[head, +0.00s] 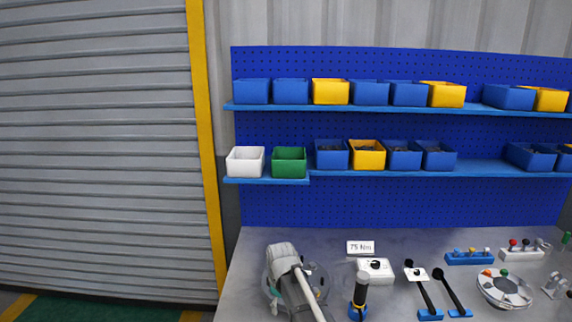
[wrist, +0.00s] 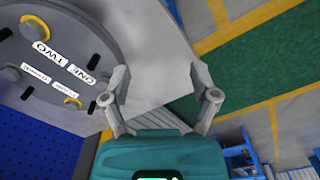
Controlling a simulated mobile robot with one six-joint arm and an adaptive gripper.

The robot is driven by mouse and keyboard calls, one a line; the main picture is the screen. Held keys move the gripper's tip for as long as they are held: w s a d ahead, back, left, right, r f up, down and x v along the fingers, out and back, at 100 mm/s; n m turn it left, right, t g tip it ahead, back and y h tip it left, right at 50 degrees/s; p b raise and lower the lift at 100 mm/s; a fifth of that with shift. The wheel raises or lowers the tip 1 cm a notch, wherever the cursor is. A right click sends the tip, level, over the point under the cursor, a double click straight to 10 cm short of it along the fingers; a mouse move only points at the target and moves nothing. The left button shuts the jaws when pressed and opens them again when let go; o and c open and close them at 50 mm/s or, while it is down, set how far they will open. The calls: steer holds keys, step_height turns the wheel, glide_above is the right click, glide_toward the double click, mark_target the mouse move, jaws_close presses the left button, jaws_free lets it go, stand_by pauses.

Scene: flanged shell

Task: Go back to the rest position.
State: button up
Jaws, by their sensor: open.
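My gripper (wrist: 158,68) is open and empty in the wrist view, with its two fingers apart and its teal body below them. A round grey flanged shell (wrist: 95,55) fills the upper left of the wrist view, beside the left finger. It carries bolts and paper labels, two reading ONE and TWO; smaller labels are hard to read. Contact between finger and shell cannot be told. In the head view, my arm covers most of the shell (head: 319,277) at the bench's left end, and my fingers are hidden.
The grey bench (head: 330,240) holds a 75 Nm card (head: 361,247), a white box (head: 376,269), a black-handled tool (head: 361,292), levers (head: 424,290) and a round fixture (head: 504,288). Shelves of bins (head: 331,92) stand behind. Green floor (wrist: 260,50) shows beyond the bench.

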steer(key=s+d+f+m+b, duration=0.4)
steer(key=s+d+m, duration=0.1)
steer(key=d, duration=0.4)
steer(key=s+d+f+m+b, duration=0.5)
steer(key=s+d+m, duration=0.1)
steer(key=s+d, duration=0.2)
steer(key=shift+d, duration=0.7)
steer(key=shift+f, duration=0.1)
stand_by(1.4)
